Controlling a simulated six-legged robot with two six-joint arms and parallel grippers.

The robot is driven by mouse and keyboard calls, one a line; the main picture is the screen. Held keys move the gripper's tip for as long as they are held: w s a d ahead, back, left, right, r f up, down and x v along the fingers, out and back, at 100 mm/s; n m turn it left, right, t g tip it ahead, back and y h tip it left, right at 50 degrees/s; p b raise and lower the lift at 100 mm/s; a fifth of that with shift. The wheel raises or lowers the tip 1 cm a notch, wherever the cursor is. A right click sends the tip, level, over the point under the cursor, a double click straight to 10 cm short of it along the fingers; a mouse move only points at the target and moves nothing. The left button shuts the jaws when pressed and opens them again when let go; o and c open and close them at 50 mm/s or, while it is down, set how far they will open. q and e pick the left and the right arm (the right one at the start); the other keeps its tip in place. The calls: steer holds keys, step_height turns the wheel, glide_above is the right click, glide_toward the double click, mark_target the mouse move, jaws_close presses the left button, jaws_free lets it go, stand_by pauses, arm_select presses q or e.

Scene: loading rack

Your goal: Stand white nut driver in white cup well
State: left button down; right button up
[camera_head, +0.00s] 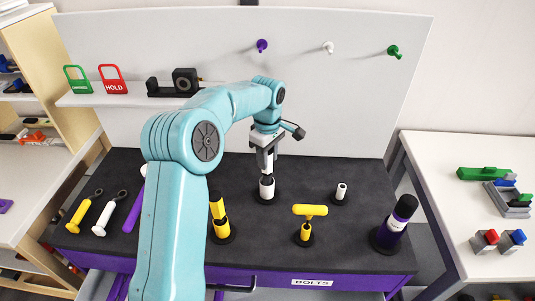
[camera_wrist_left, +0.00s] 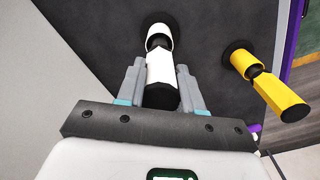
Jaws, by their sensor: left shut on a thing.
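The white nut driver (camera_wrist_left: 160,68) is upright between the fingers of my left gripper (camera_wrist_left: 161,72), seen in the wrist view with its dark end towards the camera. The white cup well (camera_head: 266,190) stands on a black round base on the dark table top. It also shows in the wrist view (camera_wrist_left: 158,33). The driver's far end is at the cup's mouth and looks to be inside it; how deep is hidden. In the head view my left gripper (camera_head: 265,161) is above the cup, shut on the driver. My right gripper is not in view.
A yellow driver (camera_head: 217,206) stands in a yellow cup to the left. Yellow (camera_head: 80,215) and white (camera_head: 106,216) ring-ended tools lie at the left.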

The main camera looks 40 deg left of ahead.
arm_select(q)
steer(key=shift+f, duration=0.75)
steer(key=shift+f+b, duration=0.3)
steer(key=shift+b, duration=0.1)
steer(key=c, duration=0.6)
jaws_free()
steer(key=shift+c, duration=0.2)
step_height(320, 180, up, 8)
steer(key=shift+r, duration=0.15)
step_height(320, 180, up, 8)
steer(key=p, duration=0.1)
steer(key=shift+p, duration=0.35)
